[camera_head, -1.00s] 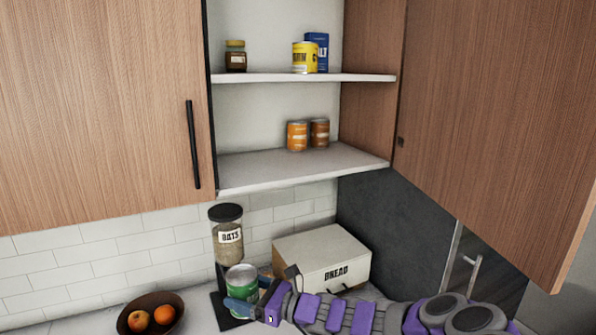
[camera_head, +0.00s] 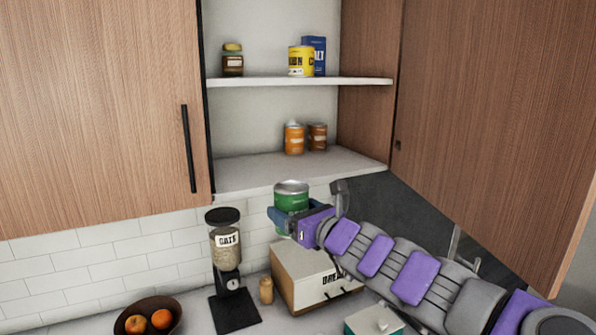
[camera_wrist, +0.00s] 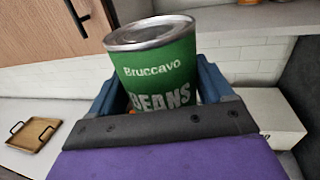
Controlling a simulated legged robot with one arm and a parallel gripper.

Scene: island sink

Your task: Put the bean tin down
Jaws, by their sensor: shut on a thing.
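The bean tin (camera_head: 291,196) is green with a silver top; its label reads "Bruccavo BEANS" in the wrist view (camera_wrist: 157,68). My gripper (camera_head: 283,217) is shut on it, with blue fingers on either side of the tin in the wrist view (camera_wrist: 165,92). The tin is upright, or nearly so, and held in the air above the counter, just below and in front of the lower cabinet shelf (camera_head: 240,176). The tin's lower part is hidden by my gripper.
The upper shelf (camera_head: 250,82) holds a jar, a yellow tin and a blue box. The cabinet door (camera_head: 490,120) stands open at right. A bread box (camera_head: 296,285) and oats dispenser (camera_head: 225,250) are below.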

